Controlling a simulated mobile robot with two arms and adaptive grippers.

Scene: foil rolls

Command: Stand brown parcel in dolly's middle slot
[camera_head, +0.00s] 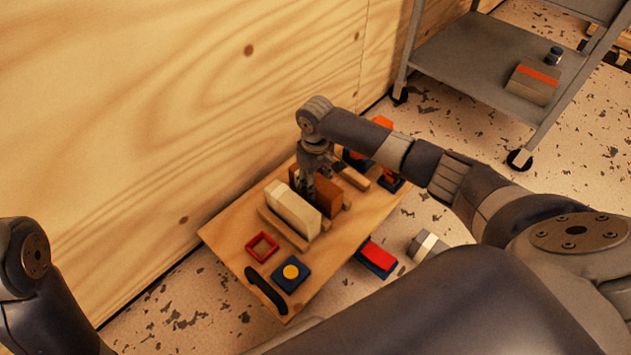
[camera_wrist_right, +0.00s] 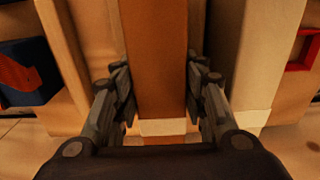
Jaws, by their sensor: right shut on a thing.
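The brown parcel (camera_head: 328,196) stands upright among the pale wooden dividers of the dolly (camera_head: 283,229), beside a cream parcel (camera_head: 293,209). My right gripper (camera_head: 308,187) is shut on the brown parcel from above. In the right wrist view the brown parcel (camera_wrist_right: 160,55) runs between the two fingers of the right gripper (camera_wrist_right: 160,100), with the cream parcel (camera_wrist_right: 252,55) to its right and a pale wooden divider (camera_wrist_right: 78,45) to its left. Whether the brown parcel's bottom rests on the dolly is hidden. My left arm shows at the left edge, but its gripper is out of view.
The wooden board (camera_head: 226,232) also holds a red square frame (camera_head: 262,246), a blue block with a yellow disc (camera_head: 291,272) and a dark curved handle (camera_head: 266,289). A plywood wall (camera_head: 180,110) rises behind. A grey cart (camera_head: 475,65) stands at the upper right.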

